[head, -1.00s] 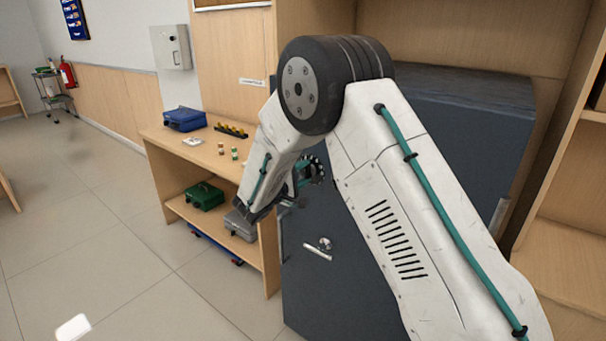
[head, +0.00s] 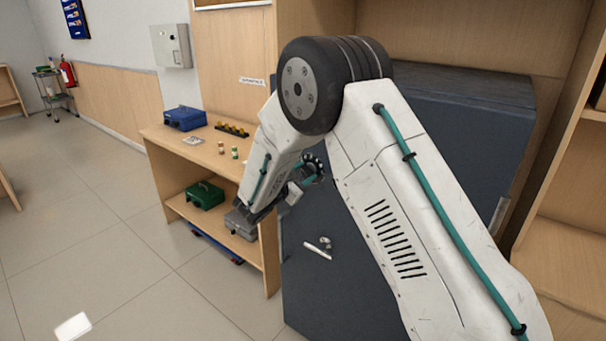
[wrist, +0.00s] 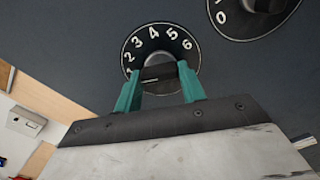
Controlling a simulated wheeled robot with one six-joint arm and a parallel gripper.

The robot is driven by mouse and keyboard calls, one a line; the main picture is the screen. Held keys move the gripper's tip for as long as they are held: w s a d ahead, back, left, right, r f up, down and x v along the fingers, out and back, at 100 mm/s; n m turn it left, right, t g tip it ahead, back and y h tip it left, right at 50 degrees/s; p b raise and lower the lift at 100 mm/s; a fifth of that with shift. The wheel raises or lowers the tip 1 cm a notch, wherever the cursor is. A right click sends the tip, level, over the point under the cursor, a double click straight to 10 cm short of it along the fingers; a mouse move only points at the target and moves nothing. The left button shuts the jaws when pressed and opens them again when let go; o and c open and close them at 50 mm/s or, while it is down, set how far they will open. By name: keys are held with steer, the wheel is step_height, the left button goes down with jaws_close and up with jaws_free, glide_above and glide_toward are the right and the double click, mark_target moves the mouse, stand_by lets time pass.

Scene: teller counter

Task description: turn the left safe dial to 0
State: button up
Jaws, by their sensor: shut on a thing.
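The left safe dial (wrist: 152,42) is black with white numbers on the dark safe door, and it sits near the top middle of the wrist view. Numbers 1 to 6 show around its upper rim; the lower rim is hidden by my gripper. My gripper (wrist: 160,84) has its two green fingers shut on the dial's dark central knob (wrist: 158,72). A pale line on the knob lies roughly sideways; I cannot tell exactly which number it marks. In the head view my gripper (head: 300,190) is at the front of the safe (head: 310,285), partly hidden by my arm.
A second dial (wrist: 237,18) is close at the upper right in the wrist view, with 0 and 1 showing. A lever handle (head: 318,250) is lower on the safe door. A wooden shelf counter (head: 160,134) with boxes stands left of the safe. Floor at left is open.

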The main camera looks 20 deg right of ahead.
steer(key=n, duration=0.5)
steer(key=shift+f+n, duration=0.1)
steer(key=shift+n, duration=0.3)
stand_by(0.4)
steer(key=o, duration=1)
steer(key=shift+a, duration=0.1)
steer(key=v, duration=0.8)
